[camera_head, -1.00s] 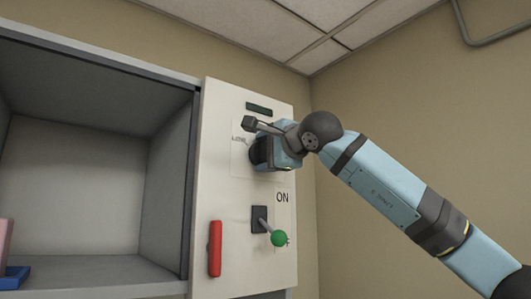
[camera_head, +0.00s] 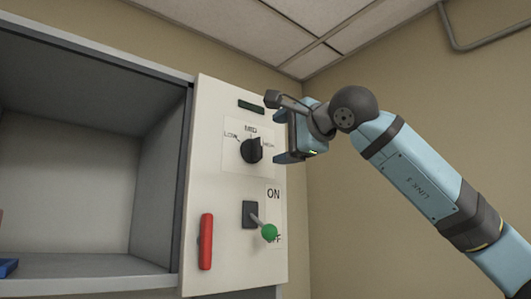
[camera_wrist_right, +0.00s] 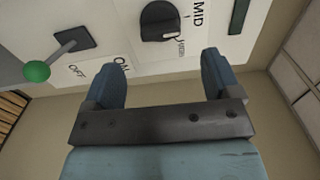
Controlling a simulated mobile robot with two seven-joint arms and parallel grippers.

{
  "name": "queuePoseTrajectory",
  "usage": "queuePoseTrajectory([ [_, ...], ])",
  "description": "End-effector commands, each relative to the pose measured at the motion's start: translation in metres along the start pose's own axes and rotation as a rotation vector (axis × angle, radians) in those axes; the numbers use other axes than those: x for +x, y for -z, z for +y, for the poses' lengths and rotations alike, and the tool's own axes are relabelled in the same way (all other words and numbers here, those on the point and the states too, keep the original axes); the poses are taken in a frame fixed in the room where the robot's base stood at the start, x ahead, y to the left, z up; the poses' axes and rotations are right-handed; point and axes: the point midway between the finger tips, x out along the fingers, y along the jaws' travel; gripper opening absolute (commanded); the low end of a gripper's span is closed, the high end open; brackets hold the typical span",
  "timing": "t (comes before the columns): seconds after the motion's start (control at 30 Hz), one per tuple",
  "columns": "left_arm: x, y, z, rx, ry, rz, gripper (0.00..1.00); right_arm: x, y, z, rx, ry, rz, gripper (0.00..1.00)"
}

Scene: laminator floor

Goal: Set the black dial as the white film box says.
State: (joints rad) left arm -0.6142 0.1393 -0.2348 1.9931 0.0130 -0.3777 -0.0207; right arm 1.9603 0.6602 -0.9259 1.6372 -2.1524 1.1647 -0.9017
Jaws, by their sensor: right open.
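The black dial (camera_head: 251,150) sits on the white panel between the labels LOW, MID and HIGH. A pale mark on the dial's edge in the right wrist view (camera_wrist_right: 160,22) appears to face HIGH, but I cannot tell the exact setting. My right gripper (camera_head: 281,137) is open and empty, just right of the dial and apart from it. In the right wrist view, its two blue fingers (camera_wrist_right: 163,65) stand wide apart with the dial beyond them. The white film box is not in view, and neither is my left gripper.
Below the dial is a lever with a green knob (camera_head: 269,233), between ON and OFF labels. A red handle (camera_head: 206,242) stands left of it. A dark display (camera_head: 251,106) is above the dial. An open grey compartment (camera_head: 70,190) lies left; a tan wall is right.

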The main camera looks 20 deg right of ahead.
Motion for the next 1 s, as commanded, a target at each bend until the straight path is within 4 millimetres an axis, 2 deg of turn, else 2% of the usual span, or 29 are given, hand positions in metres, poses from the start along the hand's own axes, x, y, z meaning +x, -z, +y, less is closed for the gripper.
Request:
queuePoseTrajectory([
  [0.1,0.005,-0.007,0.000,0.000,0.000,0.000,0.43,-0.024,0.000,0.002,-0.001,0.002,0.001,0.83],
  [0.3,0.007,-0.010,0.000,0.000,0.000,0.000,0.43,-0.046,0.000,0.000,0.000,0.000,0.001,0.83],
  [0.5,0.007,-0.010,0.000,0.000,0.000,0.000,0.43,-0.050,0.000,0.000,0.000,-0.001,0.000,0.83],
  [1.0,0.007,-0.010,0.000,0.000,0.000,0.001,0.43,-0.047,-0.003,0.004,0.006,-0.005,-0.014,0.83],
])
